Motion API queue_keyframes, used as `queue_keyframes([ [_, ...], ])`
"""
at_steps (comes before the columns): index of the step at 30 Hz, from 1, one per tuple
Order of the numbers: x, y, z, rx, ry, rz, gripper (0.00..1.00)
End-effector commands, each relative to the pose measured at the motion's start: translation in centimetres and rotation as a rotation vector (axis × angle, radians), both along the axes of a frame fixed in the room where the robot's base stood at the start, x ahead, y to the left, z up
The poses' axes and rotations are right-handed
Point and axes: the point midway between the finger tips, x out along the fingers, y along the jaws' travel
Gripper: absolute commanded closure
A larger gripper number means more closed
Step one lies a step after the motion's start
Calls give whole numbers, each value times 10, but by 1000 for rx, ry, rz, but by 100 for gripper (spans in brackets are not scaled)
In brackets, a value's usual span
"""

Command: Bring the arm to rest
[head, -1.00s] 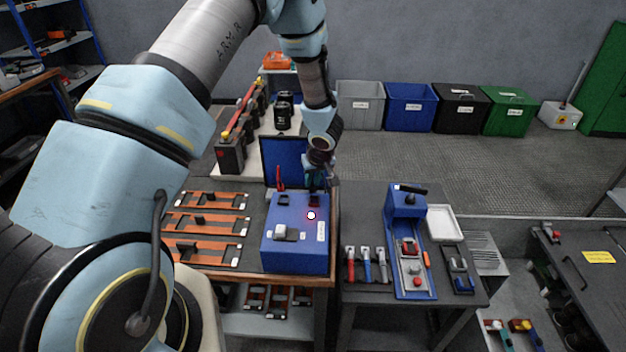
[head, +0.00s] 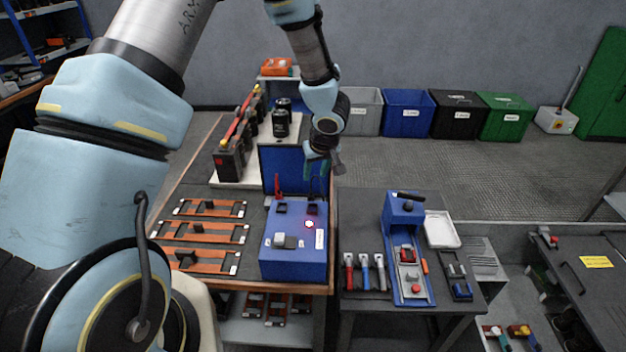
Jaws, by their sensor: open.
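My gripper (head: 324,166) hangs at the end of my arm, just above and behind the blue box (head: 294,262) on the dark workbench. It is open, and I see nothing held in it. It overlaps the box's raised blue lid panel (head: 280,170) in the picture, and I cannot tell how close the two are. A red lever or clip (head: 278,186) and a small lit spot (head: 309,224) show on the box.
Orange-brown racks (head: 203,233) lie left of the box. Behind stand dark capacitor units (head: 229,165) and a black cylinder (head: 281,122). A side table holds a blue press-like fixture (head: 403,215), several coloured-handled tools (head: 364,270) and a white tray (head: 441,229). Bins (head: 408,112) line the wall.

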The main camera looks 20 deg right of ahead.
Motion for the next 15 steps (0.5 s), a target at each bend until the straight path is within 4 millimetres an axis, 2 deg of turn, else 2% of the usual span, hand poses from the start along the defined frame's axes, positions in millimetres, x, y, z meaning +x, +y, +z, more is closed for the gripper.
queue_keyframes([
  [3,-4,0,12,-1,-1,2,56],
  [9,-6,1,18,-1,-2,0,56],
  [12,2,6,26,-20,-17,-5,56],
  [15,20,21,48,-71,-50,-21,56],
])
